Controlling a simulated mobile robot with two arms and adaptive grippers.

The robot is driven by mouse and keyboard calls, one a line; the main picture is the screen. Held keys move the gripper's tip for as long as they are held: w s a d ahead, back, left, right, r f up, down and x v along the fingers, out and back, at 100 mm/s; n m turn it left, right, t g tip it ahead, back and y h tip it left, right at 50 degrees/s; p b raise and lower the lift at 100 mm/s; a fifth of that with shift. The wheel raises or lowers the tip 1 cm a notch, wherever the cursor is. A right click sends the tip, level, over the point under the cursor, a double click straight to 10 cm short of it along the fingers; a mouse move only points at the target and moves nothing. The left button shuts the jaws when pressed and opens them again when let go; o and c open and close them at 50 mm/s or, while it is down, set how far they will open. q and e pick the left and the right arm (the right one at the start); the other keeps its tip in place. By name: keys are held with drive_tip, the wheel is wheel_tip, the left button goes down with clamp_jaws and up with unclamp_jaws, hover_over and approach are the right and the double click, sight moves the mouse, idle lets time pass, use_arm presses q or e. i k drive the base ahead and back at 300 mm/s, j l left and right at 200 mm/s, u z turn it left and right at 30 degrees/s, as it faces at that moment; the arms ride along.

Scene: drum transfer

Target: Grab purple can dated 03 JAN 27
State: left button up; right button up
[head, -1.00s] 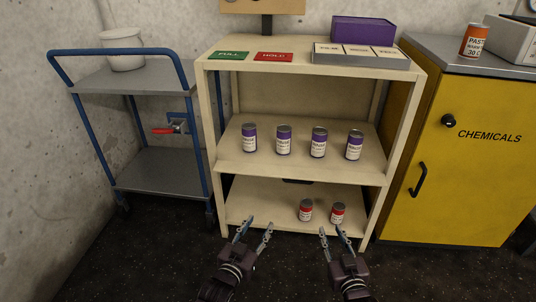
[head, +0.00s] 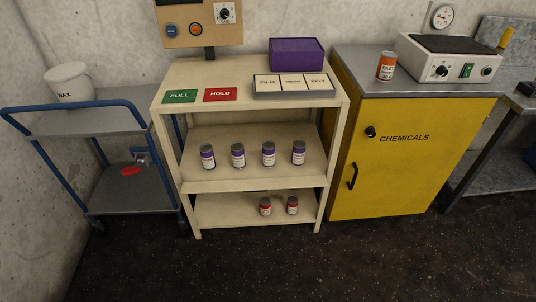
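Several purple cans with white labels stand upright in a row on the middle shelf of the cream shelf unit (head: 240,183). From left to right they are the first can (head: 208,157), the second can (head: 238,155), the third can (head: 268,154) and the fourth can (head: 299,153). The dates on their labels are too small to read. Neither of my grippers is in the head view now.
Two red cans (head: 265,206) stand on the bottom shelf. The unit's top holds a green FULL card (head: 180,97), a red HOLD card (head: 220,94), a purple box (head: 296,53) and a labelled tray (head: 293,94). A blue-framed cart (head: 100,122) stands left, a yellow cabinet (head: 400,170) right. The floor in front is clear.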

sight(268, 146)
drive_tip(key=i+j+z, duration=0.2)
drive_tip(key=i+j, duration=0.15)
drive_tip(key=j, duration=0.3)
drive_tip(key=i+j+z, duration=0.15)
drive_tip(key=j, duration=0.2)
drive_tip(key=i+j+z, duration=0.1)
drive_tip(key=j, duration=0.25)
drive_tip(key=i+j+z, duration=0.1)
drive_tip(key=j, duration=0.3)
drive_tip(key=i+j+z, duration=0.1)
drive_tip(key=j, duration=0.3)
drive_tip(key=i, duration=0.15)
